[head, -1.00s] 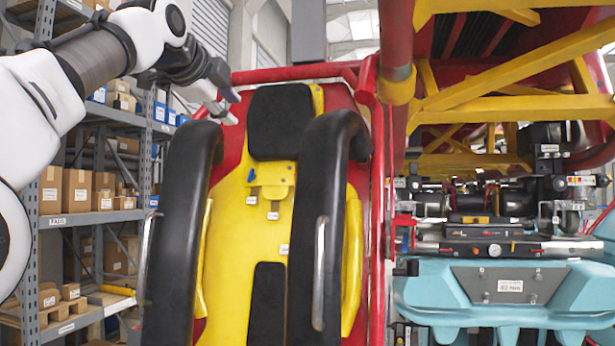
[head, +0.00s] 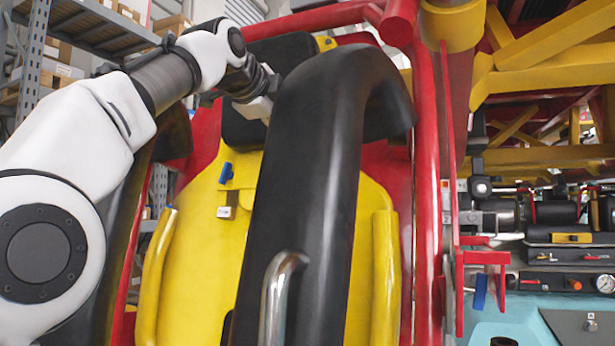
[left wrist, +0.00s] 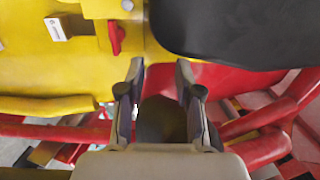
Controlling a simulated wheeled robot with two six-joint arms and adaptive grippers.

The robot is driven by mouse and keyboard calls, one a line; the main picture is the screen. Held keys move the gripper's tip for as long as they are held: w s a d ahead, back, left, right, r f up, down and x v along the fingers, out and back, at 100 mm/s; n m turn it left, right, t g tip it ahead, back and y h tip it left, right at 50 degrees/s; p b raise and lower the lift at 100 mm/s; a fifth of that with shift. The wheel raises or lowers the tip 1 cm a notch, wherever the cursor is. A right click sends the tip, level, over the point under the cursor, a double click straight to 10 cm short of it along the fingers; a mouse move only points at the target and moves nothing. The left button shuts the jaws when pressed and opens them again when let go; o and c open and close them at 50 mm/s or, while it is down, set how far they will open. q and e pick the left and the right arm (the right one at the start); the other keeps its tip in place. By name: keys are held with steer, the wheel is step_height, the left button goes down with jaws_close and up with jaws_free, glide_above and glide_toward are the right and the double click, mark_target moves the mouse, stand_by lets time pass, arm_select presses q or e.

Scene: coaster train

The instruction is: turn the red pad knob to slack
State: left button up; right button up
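The red pad knob (left wrist: 117,38) shows in the left wrist view, on a yellow plate (left wrist: 85,50) beside a small white label (left wrist: 58,27). In that view it lies just ahead and left of my left gripper (left wrist: 160,68), not between the fingers. The two fingers are apart, with nothing visible between them. A black pad (left wrist: 225,30) lies ahead and to the right. In the head view my left gripper (head: 258,106) is at the black headrest (head: 237,128), partly hidden behind a black restraint bar (head: 315,150). The red knob is hidden there. My right gripper is not in view.
The thick black restraint bar with a metal handle (head: 278,300) stands in front of the yellow seat back (head: 205,270). A blue knob (head: 226,172) sits on the seat back. A red post (head: 427,200) rises at the right. Shelving (head: 38,60) stands behind at the left.

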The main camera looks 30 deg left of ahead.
arm_select(q)
step_height(320, 180, down, 7)
steer(key=s+b, duration=0.1)
steer(key=b, duration=0.3)
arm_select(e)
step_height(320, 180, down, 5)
arm_select(q)
steer(key=p+x, duration=0.2)
steer(key=p, duration=0.1)
steer(key=p+x, duration=0.2)
steer(key=p, duration=0.1)
steer(key=p+x, duration=0.3)
steer(key=p, duration=0.1)
steer(key=shift+w+a+r, duration=0.1)
steer(key=shift+a+r, duration=0.15)
steer(key=shift+w+f, duration=0.2)
steer(key=shift+w, duration=0.2)
steer(key=shift+s+r, duration=0.1)
steer(key=shift+s, duration=0.15)
jaws_close()
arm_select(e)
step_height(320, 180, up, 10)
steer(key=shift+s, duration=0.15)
